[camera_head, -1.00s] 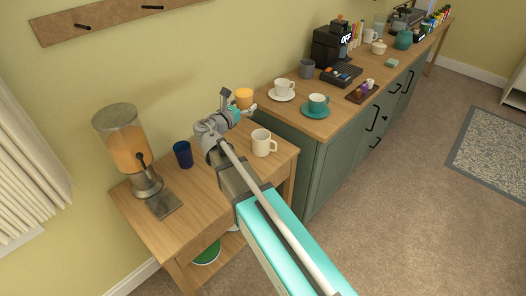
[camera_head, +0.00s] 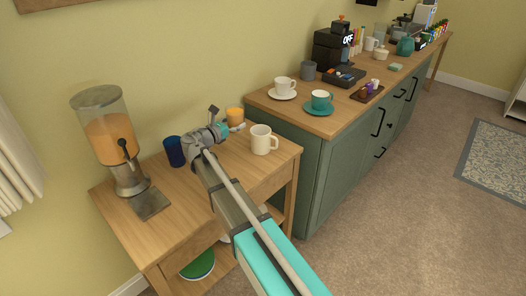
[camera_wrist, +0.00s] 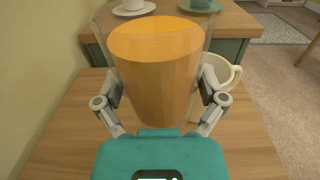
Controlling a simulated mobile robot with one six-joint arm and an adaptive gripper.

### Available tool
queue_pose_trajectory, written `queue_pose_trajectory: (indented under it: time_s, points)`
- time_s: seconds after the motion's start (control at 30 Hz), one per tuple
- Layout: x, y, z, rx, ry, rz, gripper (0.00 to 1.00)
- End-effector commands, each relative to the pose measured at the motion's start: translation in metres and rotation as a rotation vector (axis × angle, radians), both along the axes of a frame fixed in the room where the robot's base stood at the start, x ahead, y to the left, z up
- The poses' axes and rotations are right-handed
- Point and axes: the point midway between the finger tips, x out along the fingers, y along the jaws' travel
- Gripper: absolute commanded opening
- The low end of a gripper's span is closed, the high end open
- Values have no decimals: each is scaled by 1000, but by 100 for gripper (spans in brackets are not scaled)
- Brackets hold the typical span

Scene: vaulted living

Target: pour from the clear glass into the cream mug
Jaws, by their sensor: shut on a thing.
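The clear glass (camera_head: 235,115), holding orange liquid, is in my gripper (camera_head: 232,126) above or on the wooden side table. In the wrist view the glass (camera_wrist: 157,75) stands about upright, with my gripper (camera_wrist: 160,88) shut around its sides. I cannot tell whether its base touches the table. The cream mug (camera_head: 260,142) stands upright on the table, just right of the glass. In the wrist view the mug (camera_wrist: 229,72) is partly hidden behind the glass and the right finger.
A juice dispenser (camera_head: 110,135) and a dark blue cup (camera_head: 174,151) stand on the side table (camera_head: 187,205), left of my arm. The green cabinet (camera_head: 300,170) adjoins behind, carrying a white cup (camera_head: 284,86) and a teal cup (camera_head: 320,100) on saucers. The table's front is mostly bare.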

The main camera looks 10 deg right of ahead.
Motion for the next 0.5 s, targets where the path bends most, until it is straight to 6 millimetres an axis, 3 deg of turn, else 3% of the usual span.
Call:
queue_pose_trajectory:
  time_s: [0.03,0.13,0.5]
  points:
    - [4,2,-10,-1,-1,-4,29]
    - [7,3,-16,-1,-1,-11,29]
    - [8,4,-18,-1,-1,-17,29]
